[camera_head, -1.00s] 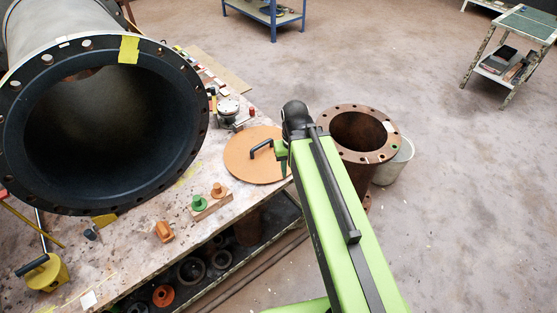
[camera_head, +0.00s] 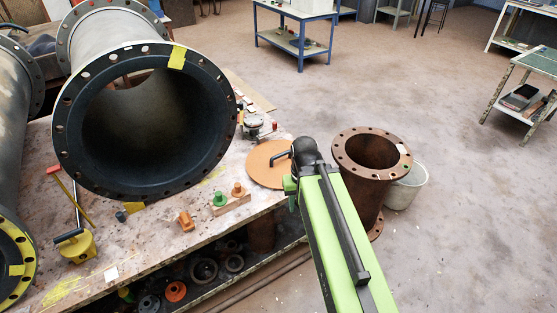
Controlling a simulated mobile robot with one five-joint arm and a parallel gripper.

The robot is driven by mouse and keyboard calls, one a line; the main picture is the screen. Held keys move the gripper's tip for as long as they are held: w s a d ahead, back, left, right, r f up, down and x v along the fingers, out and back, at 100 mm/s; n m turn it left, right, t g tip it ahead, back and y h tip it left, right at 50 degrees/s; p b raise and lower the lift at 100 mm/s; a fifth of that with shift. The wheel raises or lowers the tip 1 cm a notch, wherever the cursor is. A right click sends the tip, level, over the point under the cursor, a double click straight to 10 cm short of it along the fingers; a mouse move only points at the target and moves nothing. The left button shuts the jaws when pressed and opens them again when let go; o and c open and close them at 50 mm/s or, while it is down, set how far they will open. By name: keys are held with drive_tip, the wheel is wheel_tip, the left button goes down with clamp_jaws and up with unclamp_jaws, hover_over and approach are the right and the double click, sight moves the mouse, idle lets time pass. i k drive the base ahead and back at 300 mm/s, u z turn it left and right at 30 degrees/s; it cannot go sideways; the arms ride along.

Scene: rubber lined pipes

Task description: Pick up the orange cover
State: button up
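The orange cover (camera_head: 264,170) is a flat round disc with a black bar handle (camera_head: 280,157) on top. It lies on the worktable (camera_head: 150,243) near its right end, right of the big pipe. My green and black arm reaches up from the bottom right. My gripper (camera_head: 290,190) is at its far end, by the cover's right edge in the picture, and overlaps that edge. The fingers are mostly hidden behind the arm. I cannot tell whether they touch the cover or are open. The handle shows no finger around it.
A large black-lined flanged pipe (camera_head: 72,140) fills the table's left. A rusty flanged pipe (camera_head: 372,186) and bucket (camera_head: 405,190) stand right.

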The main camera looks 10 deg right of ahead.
sight(267, 162)
drive_tip(key=u, duration=0.1)
drive_tip(key=i, duration=0.8)
drive_tip(key=u, duration=3.2)
drive_tip(key=k, duration=1.25)
drive_tip(key=z, duration=1.05)
drive_tip(key=i, duration=0.4)
drive_tip(key=u, duration=0.2)
